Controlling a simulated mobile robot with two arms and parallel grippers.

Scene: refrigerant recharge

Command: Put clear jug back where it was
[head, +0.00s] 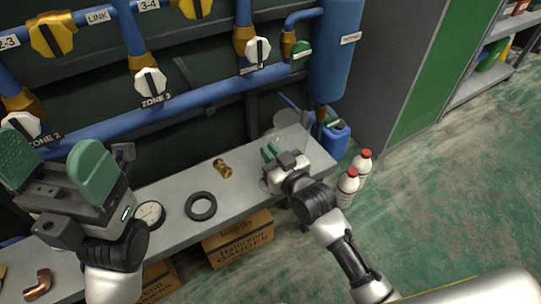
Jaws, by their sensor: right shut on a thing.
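The clear jug (287,119) is see-through and hard to make out. Its faint rounded outline shows at the right end of the grey bench (165,197), just behind my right gripper. My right gripper (271,151) has green finger pads and is shut on the jug. The gripper hides part of the jug, and I cannot tell whether the jug's base touches the bench. My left gripper (55,165) is open and empty, raised at the left with its green pads wide apart.
A brass fitting (222,168), a black ring (201,206) and a round gauge (150,214) lie on the bench. A copper elbow (38,285) is at front left. Blue pipes with valves run behind. White red-capped bottles (348,187) and a blue container (336,138) stand right of the bench.

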